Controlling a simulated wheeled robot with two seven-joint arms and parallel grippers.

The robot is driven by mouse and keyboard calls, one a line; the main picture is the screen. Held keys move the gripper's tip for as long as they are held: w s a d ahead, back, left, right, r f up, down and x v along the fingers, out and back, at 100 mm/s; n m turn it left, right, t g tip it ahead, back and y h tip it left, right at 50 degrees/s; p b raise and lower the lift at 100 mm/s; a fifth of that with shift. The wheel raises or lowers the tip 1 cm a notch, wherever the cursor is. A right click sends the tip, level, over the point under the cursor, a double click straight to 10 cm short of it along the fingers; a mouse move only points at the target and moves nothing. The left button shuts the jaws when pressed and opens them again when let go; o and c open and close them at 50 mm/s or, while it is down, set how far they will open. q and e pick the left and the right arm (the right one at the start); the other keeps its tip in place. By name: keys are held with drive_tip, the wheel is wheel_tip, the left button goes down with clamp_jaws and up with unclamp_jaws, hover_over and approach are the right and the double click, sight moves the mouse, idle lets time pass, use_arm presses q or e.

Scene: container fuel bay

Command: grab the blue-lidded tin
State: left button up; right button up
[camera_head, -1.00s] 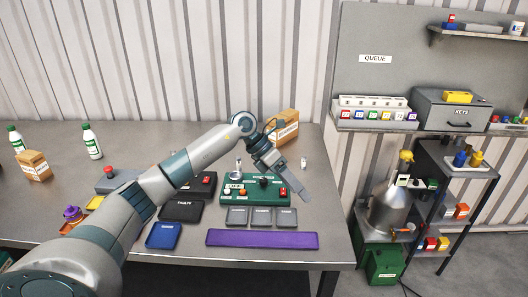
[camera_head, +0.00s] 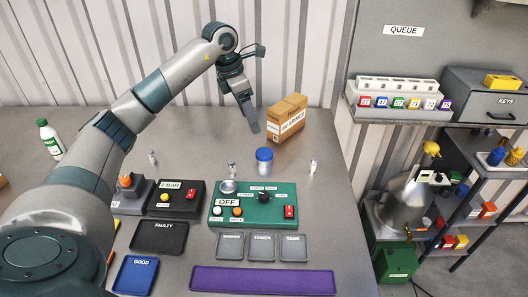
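The blue-lidded tin (camera_head: 264,161) stands upright on the workbench, just behind the green control box (camera_head: 252,205). Its lid is bright blue and its body is light. My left gripper (camera_head: 251,121) points down behind the tin and slightly left of it in the picture, apart from it. Its fingers are seen edge-on, so I cannot tell whether they are open or shut; no held object shows. My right gripper is not in view.
A cardboard box (camera_head: 287,118) stands close right of my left gripper. Small metal pieces stand either side of the tin, at left (camera_head: 232,170) and right (camera_head: 313,167). A black box (camera_head: 175,199) and trays lie in front. The bench behind the tin is mostly clear.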

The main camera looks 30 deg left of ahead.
use_arm(q)
drive_tip(key=p, duration=0.5)
hover_over(263, 154)
drive_tip(key=s, duration=0.1)
drive_tip(key=f, duration=1)
drive_tip(key=shift+a+f, duration=0.35)
drive_tip(key=shift+f, duration=0.35)
